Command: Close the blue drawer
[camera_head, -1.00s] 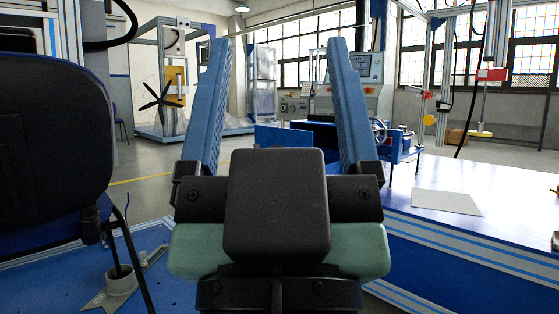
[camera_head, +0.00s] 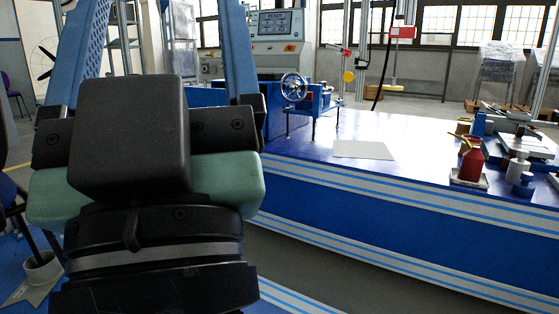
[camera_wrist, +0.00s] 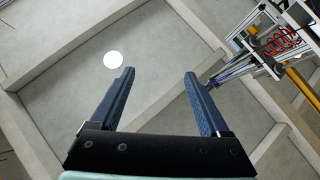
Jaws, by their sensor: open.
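My gripper (camera_head: 160,25) is open and empty, raised in front of the head camera at the left, with its two blue fingers apart. In the wrist view my gripper (camera_wrist: 158,75) is also empty, with ceiling beams behind it. I cannot clearly make out a blue drawer. A blue panel (camera_head: 203,97) shows between my fingers, low beside the grey machine, partly hidden by my gripper. I cannot tell whether it is the drawer. My gripper touches nothing in sight.
A long blue workbench (camera_head: 400,205) crosses the middle and right, with a white sheet (camera_head: 363,149) on top. A red bottle (camera_head: 470,162) stands at its right end. A control machine (camera_head: 275,45) stands behind. Dark floor (camera_head: 340,270) shows in front of the bench.

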